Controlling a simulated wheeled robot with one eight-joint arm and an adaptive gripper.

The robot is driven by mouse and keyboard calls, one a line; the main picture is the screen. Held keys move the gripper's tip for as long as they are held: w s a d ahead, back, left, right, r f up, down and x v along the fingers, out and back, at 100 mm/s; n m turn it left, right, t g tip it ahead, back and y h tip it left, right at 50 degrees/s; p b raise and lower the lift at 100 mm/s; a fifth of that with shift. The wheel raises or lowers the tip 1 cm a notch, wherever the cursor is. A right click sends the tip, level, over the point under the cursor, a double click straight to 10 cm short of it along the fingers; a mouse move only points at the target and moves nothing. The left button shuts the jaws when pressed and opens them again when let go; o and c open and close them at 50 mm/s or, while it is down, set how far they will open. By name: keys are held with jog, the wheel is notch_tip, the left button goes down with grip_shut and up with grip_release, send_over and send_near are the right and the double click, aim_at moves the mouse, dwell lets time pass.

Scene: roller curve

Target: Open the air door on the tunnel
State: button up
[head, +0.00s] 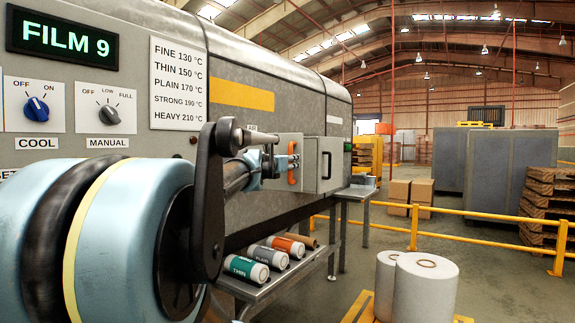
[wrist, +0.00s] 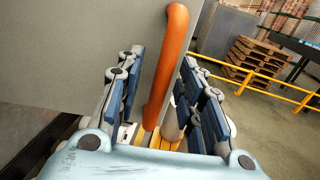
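The long grey tunnel (head: 300,95) runs along the left of the head view. A grey panel (head: 289,142) with an upright orange handle (head: 291,177) is on its side, below a small, partly hidden label reading AIR. In the wrist view the orange handle (wrist: 166,75) stands upright in front of the flat grey panel (wrist: 75,45). My gripper (wrist: 163,88) is open, with one blue-padded finger on each side of the handle. Gaps show between the pads and the handle. In the head view my gripper (head: 279,164) is small at the panel, partly hidden by my arm.
A grey box (head: 324,165) with a dark handle juts out just beyond the panel. A shelf (head: 270,283) with several coloured rolls lies below. White rolls (head: 425,290) stand on a yellow pallet.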

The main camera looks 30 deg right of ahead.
jog(key=v, duration=1)
jog(key=shift+a, duration=0.1)
dwell(0.6)
